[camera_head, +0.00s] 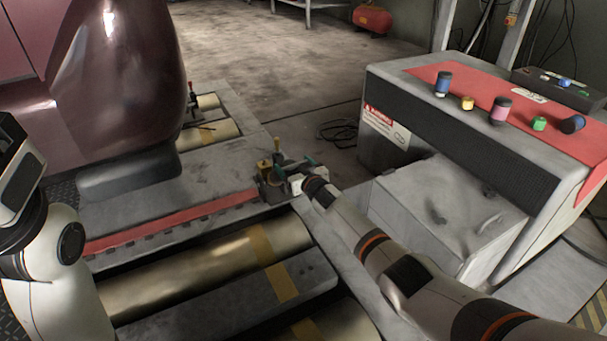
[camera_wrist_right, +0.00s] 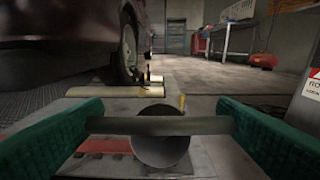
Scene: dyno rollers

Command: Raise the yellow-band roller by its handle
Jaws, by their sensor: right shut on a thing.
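The roller with the yellow band (camera_head: 205,268) lies in the slot of the grey bed, a brass-coloured cylinder with a yellow stripe near its right end. My right gripper (camera_head: 293,168) is at a small mechanism beyond that end, its teal fingers around it. In the right wrist view, the green fingers (camera_wrist_right: 160,125) hold the two ends of a grey crossbar handle (camera_wrist_right: 112,125), with a round grey end below its middle. How the handle joins the roller is hidden. My left arm shows at the left edge; its fingertips are out of view.
A grey cabinet (camera_head: 480,125) with a red top panel, coloured knobs and warning label stands at right. A dark red car (camera_head: 110,60) stands at the upper left, its wheel near other rollers. A red strip (camera_head: 170,228) runs along the bed. Black cable (camera_head: 338,131) lies on the floor.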

